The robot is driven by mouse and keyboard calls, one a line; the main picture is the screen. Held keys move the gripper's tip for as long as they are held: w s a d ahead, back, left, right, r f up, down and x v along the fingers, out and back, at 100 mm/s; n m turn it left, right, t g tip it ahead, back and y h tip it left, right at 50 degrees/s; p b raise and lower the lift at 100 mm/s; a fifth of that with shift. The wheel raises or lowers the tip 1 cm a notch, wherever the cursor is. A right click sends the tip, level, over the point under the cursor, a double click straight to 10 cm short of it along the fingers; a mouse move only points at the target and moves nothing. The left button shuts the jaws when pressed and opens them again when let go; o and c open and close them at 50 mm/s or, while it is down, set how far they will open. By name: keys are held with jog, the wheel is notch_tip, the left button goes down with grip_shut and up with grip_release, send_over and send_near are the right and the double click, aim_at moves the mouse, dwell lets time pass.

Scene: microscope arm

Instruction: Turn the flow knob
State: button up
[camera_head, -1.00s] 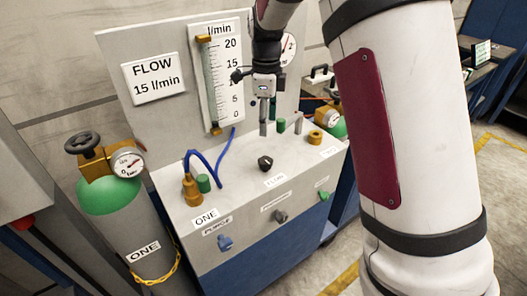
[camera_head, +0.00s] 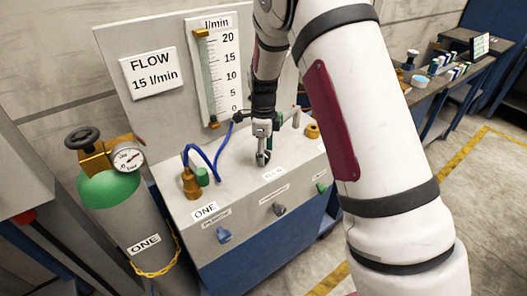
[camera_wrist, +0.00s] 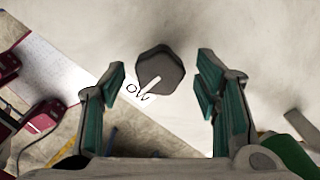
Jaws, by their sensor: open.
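The flow knob (camera_wrist: 160,72) is a dark, many-sided knob with a pale pointer line, on the light top panel. In the wrist view it lies between and a little beyond the fingertips of my gripper (camera_wrist: 160,80), with a gap on both sides. The fingers have green pads and are open. In the head view my gripper (camera_head: 263,155) points down over the knob's place and mostly hides it. The flow gauge (camera_head: 216,75) stands on the back panel with a scale up to 20. A sign (camera_head: 153,72) reads FLOW 15 l/min.
A blue hose (camera_head: 205,160) and a brass fitting (camera_head: 191,186) stand left of my gripper. A brass ring (camera_head: 312,131) is to the right. Several small knobs, one blue (camera_head: 223,235), sit on the front face. A green-topped cylinder (camera_head: 140,225) stands at left.

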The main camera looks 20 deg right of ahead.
jog(key=shift+f, duration=0.1)
jog(key=c, duration=1.1)
jog(key=shift+c, duration=0.2)
